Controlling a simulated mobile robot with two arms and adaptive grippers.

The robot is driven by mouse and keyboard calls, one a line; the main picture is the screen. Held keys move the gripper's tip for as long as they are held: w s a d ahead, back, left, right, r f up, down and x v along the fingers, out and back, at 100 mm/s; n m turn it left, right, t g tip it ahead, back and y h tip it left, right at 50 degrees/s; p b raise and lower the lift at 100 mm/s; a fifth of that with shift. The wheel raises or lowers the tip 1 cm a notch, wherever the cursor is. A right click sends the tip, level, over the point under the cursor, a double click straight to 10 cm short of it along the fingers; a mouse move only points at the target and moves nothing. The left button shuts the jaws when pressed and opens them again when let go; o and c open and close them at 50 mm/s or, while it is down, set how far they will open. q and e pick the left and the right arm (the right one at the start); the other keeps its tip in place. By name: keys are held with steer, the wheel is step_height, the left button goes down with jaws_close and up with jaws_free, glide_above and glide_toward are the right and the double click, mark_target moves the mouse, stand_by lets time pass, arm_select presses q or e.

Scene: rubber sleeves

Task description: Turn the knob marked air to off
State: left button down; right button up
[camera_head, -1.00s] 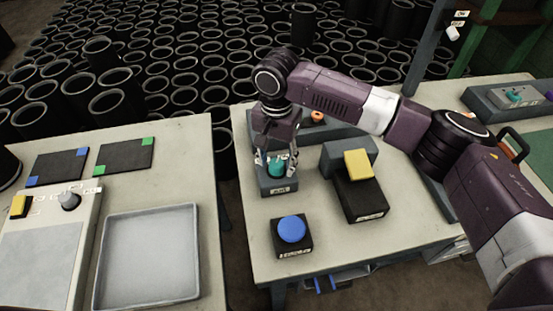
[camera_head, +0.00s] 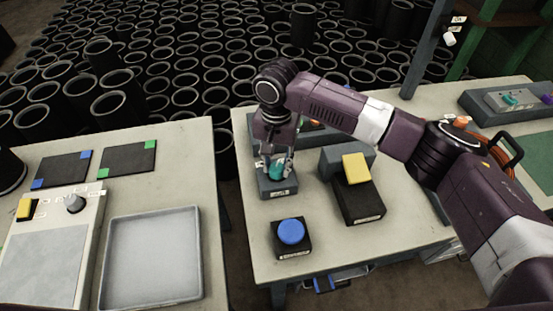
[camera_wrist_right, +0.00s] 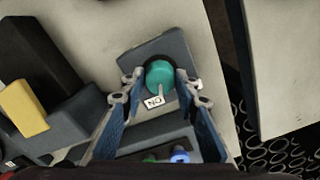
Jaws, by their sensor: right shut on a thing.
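The teal knob (camera_head: 276,171) sits on a grey box (camera_head: 279,188) near the left edge of the right table. In the right wrist view the knob (camera_wrist_right: 159,74) has a pale pointer directed at a small label (camera_wrist_right: 153,102) that reads ON upside down. The box's front label is too small to read in the head view. My right gripper (camera_head: 277,168) points down over the box, its two fingers shut on opposite sides of the knob. Its blue-grey fingers also show in the right wrist view. My left gripper is not in view.
A blue button (camera_head: 291,231) stands in front, and a yellow-topped switch box (camera_head: 356,168) to the right. An orange control (camera_head: 315,121) is behind, partly covered by my arm. The left table holds a grey tray (camera_head: 152,292) and a panel with a grey knob (camera_head: 74,203).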

mark_target(276, 167)
steer(key=n+p, duration=0.4)
steer(key=shift+s+r+p, duration=0.1)
steer(key=shift+r+p, duration=0.15)
steer(key=shift+p, duration=0.1)
steer(key=n+p, duration=0.1)
steer(key=n, duration=0.2)
steer(key=shift+f+p, duration=0.1)
steer(key=shift+p, duration=0.3)
steer(key=shift+f+n+p, duration=0.1)
steer(key=shift+n+p, duration=0.65)
steer(key=shift+n, duration=0.75)
steer(key=o, duration=1.1)
steer(key=shift+o, duration=0.2)
steer(key=shift+r, duration=0.25)
step_height(276, 167, up, 12)
steer(key=shift+f, duration=0.25)
